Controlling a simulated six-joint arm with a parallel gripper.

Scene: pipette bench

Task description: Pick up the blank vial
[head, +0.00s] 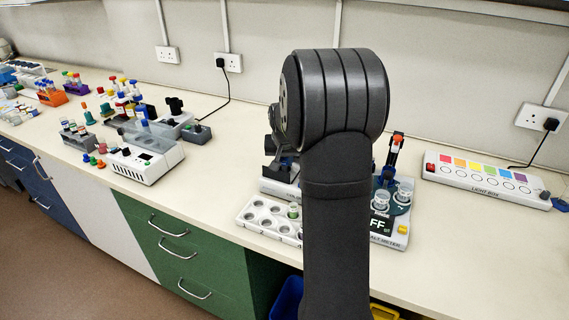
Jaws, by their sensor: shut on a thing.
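My own dark arm fills the middle of the head view and hides much of the work area behind it. My gripper cannot be made out; its fingertips and anything between them are hidden behind the arm. A white rack with round holes (250,213) stands left of the arm, near the counter's front. A small vial with green in it (293,211) stands in the rack. Two clear glass vessels (382,200) (404,190) stand on the salt meter (402,230), right of the arm. I cannot tell which vial is the blank one.
A light box (487,178) with coloured squares lies at the right. A white instrument (147,160), small bottles and coloured tube racks (50,95) crowd the left. Counter (225,165) is clear between the white instrument and the white rack.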

